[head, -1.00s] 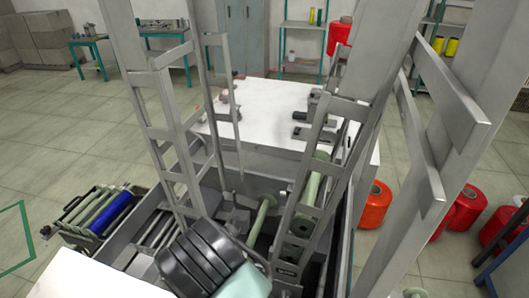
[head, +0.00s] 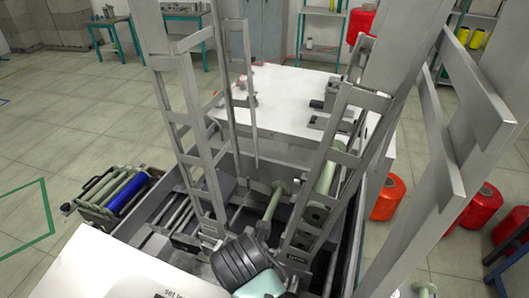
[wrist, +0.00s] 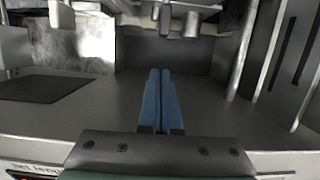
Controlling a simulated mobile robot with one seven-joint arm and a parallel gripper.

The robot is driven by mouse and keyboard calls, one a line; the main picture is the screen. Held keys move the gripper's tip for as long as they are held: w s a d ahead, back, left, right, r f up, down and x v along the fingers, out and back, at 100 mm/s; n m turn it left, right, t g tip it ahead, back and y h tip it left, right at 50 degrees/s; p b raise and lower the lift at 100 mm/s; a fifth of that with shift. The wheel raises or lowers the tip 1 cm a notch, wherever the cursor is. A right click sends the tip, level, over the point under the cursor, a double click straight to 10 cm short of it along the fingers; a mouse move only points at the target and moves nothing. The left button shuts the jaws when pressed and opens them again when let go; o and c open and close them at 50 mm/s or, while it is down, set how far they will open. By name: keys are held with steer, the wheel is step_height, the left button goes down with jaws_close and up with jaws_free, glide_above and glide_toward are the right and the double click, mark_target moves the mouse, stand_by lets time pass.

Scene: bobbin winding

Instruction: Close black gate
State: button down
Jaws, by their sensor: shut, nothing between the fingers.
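My gripper (wrist: 160,74) shows in the wrist view with its two blue fingers shut together and nothing between them. Its tips are over a plain grey panel of the machine (wrist: 95,120). In the head view my dark ribbed wrist hides the fingers, at the near edge of the machine frame (head: 152,218). I cannot clearly pick out a black gate. A flat dark rectangular plate (wrist: 42,87) lies left of the fingers in the wrist view, apart from them; I cannot tell whether it is part of the gate.
Tall grey uprights (head: 200,150) stand on both sides of the machine. Pale green bobbins (head: 275,205) lie inside it. A rack with a blue roller (head: 128,193) juts out at left. A white table (head: 285,95) stands behind. Red spools (head: 388,197) are at right.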

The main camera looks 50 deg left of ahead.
mark_target(273, 259)
steer(key=shift+w+a+r+p, duration=0.1)
steer(key=shift+w+a+p, duration=0.25)
steer(key=shift+w, duration=0.4)
steer(key=shift+w+a+r+p, duration=0.1)
steer(key=shift+w+a, duration=0.3)
steer(key=shift+w, duration=0.3)
steer(key=shift+w+a, duration=0.35)
steer(key=shift+w, duration=0.3)
steer(key=shift+w+a, duration=0.3)
steer(key=shift+w, duration=0.35)
steer(key=shift+s, duration=0.1)
